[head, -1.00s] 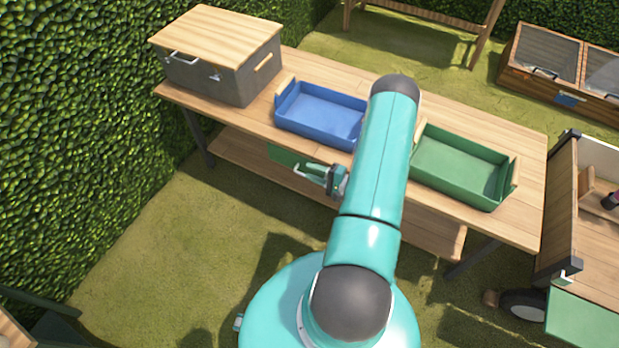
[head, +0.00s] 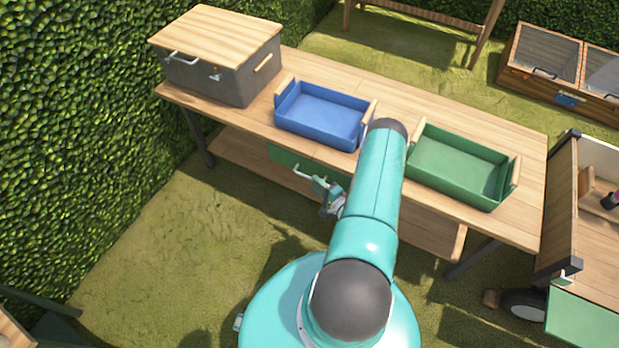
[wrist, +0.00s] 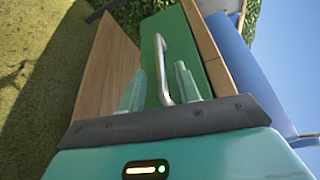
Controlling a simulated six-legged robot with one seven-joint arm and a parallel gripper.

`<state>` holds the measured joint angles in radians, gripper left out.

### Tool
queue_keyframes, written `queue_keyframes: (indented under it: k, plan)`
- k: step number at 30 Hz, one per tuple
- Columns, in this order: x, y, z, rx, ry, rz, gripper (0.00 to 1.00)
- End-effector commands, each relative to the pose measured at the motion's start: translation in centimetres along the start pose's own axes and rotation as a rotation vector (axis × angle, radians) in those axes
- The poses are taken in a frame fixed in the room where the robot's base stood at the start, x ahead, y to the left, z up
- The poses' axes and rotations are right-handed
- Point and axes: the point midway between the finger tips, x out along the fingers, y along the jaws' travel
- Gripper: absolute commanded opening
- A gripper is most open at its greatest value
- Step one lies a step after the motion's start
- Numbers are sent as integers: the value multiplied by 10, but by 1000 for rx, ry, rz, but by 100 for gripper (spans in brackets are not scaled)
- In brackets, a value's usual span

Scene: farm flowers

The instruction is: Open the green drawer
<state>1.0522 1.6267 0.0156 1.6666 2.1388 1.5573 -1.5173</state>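The green drawer (head: 284,156) is under the workbench top and looks shut. Its silver bar handle (head: 300,174) shows on its front. My gripper (head: 319,184) is just right of the handle in the head view. In the wrist view the green drawer front (wrist: 205,55) fills the middle, with the handle (wrist: 161,60) running lengthwise between the two fingers. My gripper (wrist: 160,70) is open there, with a finger on each side of the handle and gaps between. Whether the fingertips reach past the bar is hard to tell. My arm hides part of the drawer front in the head view.
On the workbench (head: 400,105) stand a grey box with a wooden lid (head: 215,75), a blue tray (head: 320,117) and a green tray (head: 455,170). A lower shelf (head: 250,170) runs beneath. A cart (head: 570,230) stands at right, a hedge at left. Grass in front is open.

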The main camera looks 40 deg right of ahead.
Motion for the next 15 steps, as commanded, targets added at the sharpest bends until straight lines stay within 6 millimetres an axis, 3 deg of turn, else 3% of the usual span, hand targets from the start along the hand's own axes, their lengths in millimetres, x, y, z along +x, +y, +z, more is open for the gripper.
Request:
queue_keyframes:
  k: [6, 15]
  plan:
    - [35, 0, 0, 0, -1, -1, 33]
    - [47, 0, 0, 2, 0, 0, 33]
